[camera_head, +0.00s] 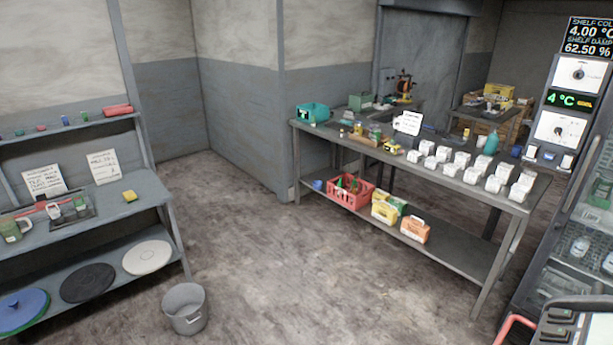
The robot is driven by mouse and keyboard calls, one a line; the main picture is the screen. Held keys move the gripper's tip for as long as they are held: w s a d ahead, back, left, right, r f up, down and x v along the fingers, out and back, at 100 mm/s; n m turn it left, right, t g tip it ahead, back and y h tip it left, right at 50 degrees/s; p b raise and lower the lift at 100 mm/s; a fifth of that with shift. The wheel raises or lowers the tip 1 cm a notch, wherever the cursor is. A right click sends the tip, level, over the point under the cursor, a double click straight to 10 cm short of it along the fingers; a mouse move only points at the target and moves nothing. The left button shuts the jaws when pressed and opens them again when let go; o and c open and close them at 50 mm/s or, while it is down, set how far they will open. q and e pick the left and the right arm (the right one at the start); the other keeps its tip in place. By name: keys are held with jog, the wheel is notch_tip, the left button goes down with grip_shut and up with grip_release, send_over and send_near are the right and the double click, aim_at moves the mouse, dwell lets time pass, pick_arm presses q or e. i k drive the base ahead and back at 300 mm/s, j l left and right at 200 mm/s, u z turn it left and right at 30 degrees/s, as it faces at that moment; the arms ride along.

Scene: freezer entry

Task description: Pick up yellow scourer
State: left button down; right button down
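A small yellow block that looks like the yellow scourer (130,196) lies on the middle shelf of the grey shelf unit (148,188) at the left. It is near the shelf's right end, with bare surface around it. Nothing touches it. Neither of my grippers shows in the head view.
Papers (103,166) and a dark tray (68,214) with small items are left of the scourer. A grey bucket (185,308) stands on the floor before the shelf unit. A long table (450,187) with white boxes is at right. The floor between is clear.

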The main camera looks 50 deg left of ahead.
aim_at(129, 197)
jog(key=u, duration=2.95)
jog(key=z, duration=3.35)
jog(key=u, duration=3.35)
